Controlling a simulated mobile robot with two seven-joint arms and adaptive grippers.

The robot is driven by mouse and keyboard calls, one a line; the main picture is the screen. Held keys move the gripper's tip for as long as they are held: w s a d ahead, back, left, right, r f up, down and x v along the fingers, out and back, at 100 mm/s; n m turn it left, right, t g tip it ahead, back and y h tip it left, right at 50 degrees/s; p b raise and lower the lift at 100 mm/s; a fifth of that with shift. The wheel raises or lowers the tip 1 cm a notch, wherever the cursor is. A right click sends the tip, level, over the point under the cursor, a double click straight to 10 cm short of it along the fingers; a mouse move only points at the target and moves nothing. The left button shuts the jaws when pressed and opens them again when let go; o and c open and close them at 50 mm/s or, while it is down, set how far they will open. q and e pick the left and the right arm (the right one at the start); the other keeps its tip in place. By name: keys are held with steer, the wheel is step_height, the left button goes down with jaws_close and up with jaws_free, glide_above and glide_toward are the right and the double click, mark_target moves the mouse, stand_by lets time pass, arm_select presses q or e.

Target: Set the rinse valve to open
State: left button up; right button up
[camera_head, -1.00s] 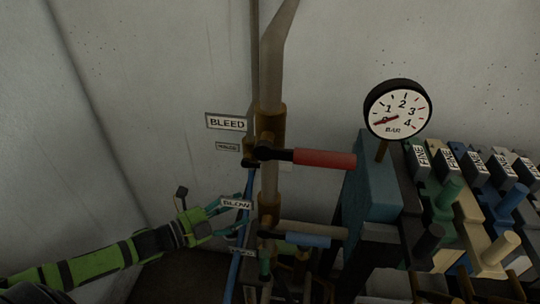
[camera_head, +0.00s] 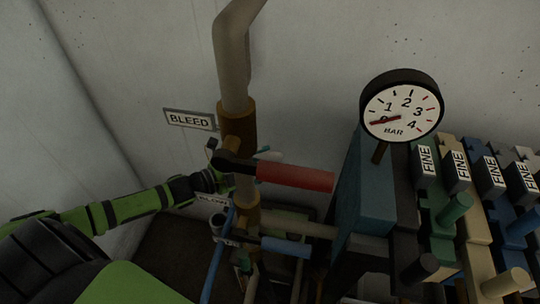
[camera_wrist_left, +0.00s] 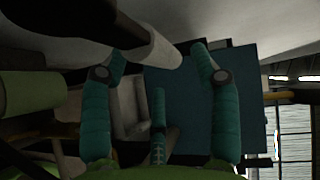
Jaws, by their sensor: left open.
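No label in view now can be read as rinse. A valve with a red lever (camera_head: 295,177) sits on the brown pipe fitting, its lever pointing right, roughly horizontal. A lower valve with a blue lever (camera_head: 285,247) also points right. A BLEED sign (camera_head: 189,119) is at the upper left; a lower sign (camera_head: 212,198) is partly covered. My left gripper (camera_head: 228,174) is at the pipe, partly hidden behind it and the red lever's hub. In the left wrist view its teal fingers (camera_wrist_left: 158,75) are spread, with nothing between them clearly gripped. My right gripper is not in view.
A vertical pipe (camera_head: 233,70) rises beside my left gripper. A round pressure gauge (camera_head: 401,106) reads near 0 above a blue-teal block (camera_head: 365,185). Several coloured blocks with FINE labels (camera_head: 458,172) stand at the right. The wall at the left is clear.

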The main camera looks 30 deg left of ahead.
mark_target(270, 158)
arm_select(q)
steer(key=x, duration=0.2)
steer(key=shift+w+d, duration=0.1)
steer(key=shift+w, duration=0.3)
steer(key=shift+w+d+f, duration=0.1)
steer(key=shift+d, duration=0.05)
jaws_close()
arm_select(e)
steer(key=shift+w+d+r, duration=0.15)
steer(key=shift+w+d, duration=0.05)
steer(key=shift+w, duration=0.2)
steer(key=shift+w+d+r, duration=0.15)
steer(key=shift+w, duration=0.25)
